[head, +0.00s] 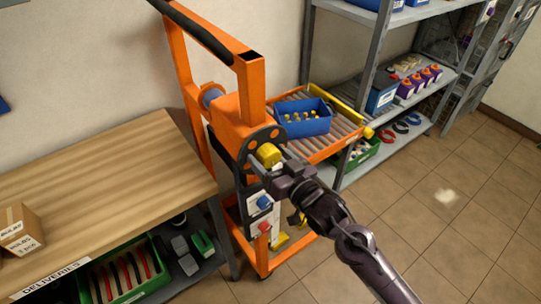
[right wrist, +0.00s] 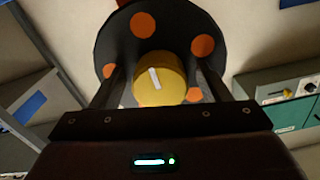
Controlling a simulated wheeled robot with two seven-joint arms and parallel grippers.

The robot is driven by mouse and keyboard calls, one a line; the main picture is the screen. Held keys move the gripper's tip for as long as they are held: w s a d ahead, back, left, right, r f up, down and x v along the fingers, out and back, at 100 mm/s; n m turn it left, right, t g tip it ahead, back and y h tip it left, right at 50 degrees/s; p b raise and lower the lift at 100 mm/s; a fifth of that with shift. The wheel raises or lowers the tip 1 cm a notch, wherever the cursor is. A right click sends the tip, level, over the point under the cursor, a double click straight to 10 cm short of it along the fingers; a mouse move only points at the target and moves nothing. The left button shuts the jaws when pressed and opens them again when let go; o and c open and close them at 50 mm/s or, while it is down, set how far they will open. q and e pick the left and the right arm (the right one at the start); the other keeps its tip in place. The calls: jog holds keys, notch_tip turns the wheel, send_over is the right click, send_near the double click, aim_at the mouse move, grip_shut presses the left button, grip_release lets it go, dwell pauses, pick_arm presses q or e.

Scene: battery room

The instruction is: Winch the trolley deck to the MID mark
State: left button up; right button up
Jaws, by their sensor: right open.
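The orange trolley (head: 252,88) stands beside the bench. Its roller deck (head: 342,132) sticks out to the right and carries a blue bin (head: 303,120) with yellow-topped items. A yellow knob (head: 268,154) sits at a dark disc with orange holes on the mast; the knob also shows with a white line in the right wrist view (right wrist: 158,82). My right gripper (head: 279,163) is open, its fingers on either side of the knob; I cannot tell whether they touch it. I cannot make out a MID mark. My left gripper is out of view.
A wooden bench (head: 95,180) with a carton (head: 20,230) stands at left, a green crate (head: 125,275) below. Blue and red knobs (head: 263,202) sit lower on the mast. A grey shelf (head: 420,90) is behind the deck. The tiled floor (head: 450,220) at right is clear.

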jog(key=shift+c, duration=0.4)
jog(key=c, duration=0.9)
jog(key=shift+n, duration=0.4)
jog(key=n, duration=0.2)
jog(key=shift+n, duration=1.9)
jog(key=o, duration=1)
